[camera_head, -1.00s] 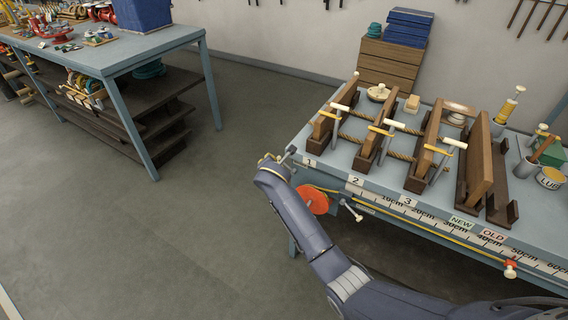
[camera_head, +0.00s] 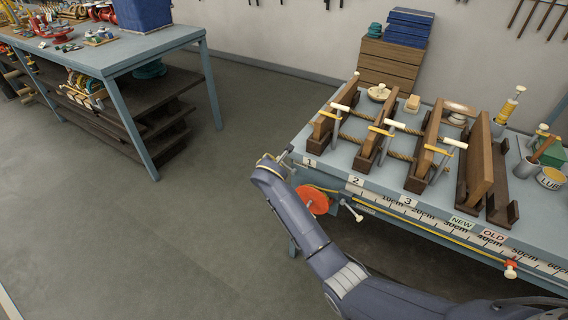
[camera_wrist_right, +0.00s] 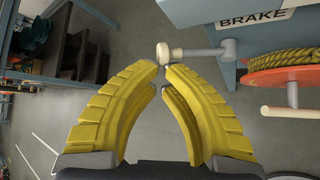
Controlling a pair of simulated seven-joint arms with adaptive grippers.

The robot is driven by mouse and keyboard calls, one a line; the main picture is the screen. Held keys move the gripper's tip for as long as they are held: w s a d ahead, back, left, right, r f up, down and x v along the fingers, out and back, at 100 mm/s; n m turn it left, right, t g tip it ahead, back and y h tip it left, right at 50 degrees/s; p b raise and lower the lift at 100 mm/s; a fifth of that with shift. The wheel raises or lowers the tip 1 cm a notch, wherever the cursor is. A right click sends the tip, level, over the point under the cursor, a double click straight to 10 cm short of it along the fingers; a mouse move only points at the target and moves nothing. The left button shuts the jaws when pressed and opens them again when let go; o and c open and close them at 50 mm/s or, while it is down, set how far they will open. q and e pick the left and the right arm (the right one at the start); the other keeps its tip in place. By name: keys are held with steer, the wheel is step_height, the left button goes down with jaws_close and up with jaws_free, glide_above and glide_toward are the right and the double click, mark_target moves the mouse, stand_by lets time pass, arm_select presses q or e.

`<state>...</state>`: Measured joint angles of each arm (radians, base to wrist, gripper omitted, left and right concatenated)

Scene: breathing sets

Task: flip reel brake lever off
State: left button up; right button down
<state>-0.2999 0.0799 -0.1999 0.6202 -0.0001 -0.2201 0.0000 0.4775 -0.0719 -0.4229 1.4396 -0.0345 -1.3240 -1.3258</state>
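The brake lever (camera_wrist_right: 205,51) is a grey rod with a pale rounded knob (camera_wrist_right: 165,54). It sticks out leftward from the blue bench side in the right wrist view, below a "BRAKE" label (camera_wrist_right: 252,18). The orange-red reel (camera_wrist_right: 285,82) with yellow rope is right of it; it also shows in the head view (camera_head: 313,200). My right gripper (camera_wrist_right: 161,72) has its yellow fingertips nearly together, with a narrow gap. The knob is right at the tips; whether they touch is unclear. In the head view the right gripper (camera_head: 272,163) is by the bench's left corner. My left gripper is out of view.
The reel's pale crank handle (camera_wrist_right: 288,110) sticks out below the reel. The blue bench (camera_head: 345,185) carries wooden clamp stands with ropes (camera_head: 385,152). Another bench (camera_head: 95,55) stands at the left. The floor between them is clear.

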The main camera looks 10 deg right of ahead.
steer(key=shift+w+a+f+n+g+h, duration=0.2)
steer(key=shift+f+n+g+h, duration=0.1)
steer(key=shift+f, duration=0.1)
stand_by(2.1)
steer(key=shift+s+d, duration=0.15)
steer(key=shift+d, duration=0.05)
steer(key=shift+s+d+r, duration=0.15)
steer(key=shift+s+d, duration=0.25)
steer(key=shift+d, duration=0.1)
stand_by(0.3)
steer(key=v, duration=0.7)
steer(key=shift+s+r, duration=0.15)
steer(key=shift+s, duration=0.05)
steer(key=shift+a, duration=0.1)
stand_by(0.4)
